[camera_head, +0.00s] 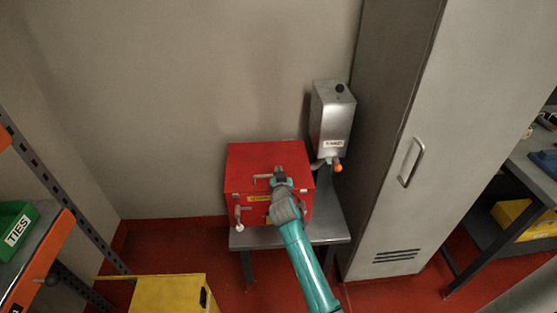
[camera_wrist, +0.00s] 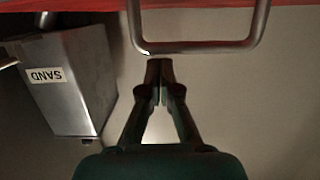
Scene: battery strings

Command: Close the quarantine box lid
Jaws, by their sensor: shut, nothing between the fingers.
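The red quarantine box (camera_head: 240,160) stands on a small grey metal table, with its lid lying flat across the top. A metal handle (camera_head: 262,178) is at the lid's front edge; it also shows large in the wrist view (camera_wrist: 200,48), with a strip of the red box (camera_wrist: 85,4) behind it. My gripper (camera_head: 279,174) is at the box front, close to the handle. In the wrist view my gripper (camera_wrist: 160,65) is shut and empty, its tips just beside the handle's bar. I cannot tell if they touch. My arm hides part of the box front.
A metal sand dispenser (camera_head: 332,115) stands right of the box and shows in the wrist view (camera_wrist: 72,85). A tall grey cabinet (camera_head: 430,120) is at the right. A yellow container (camera_head: 168,294) and a shelf with a green ties bin (camera_head: 16,228) are at the left.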

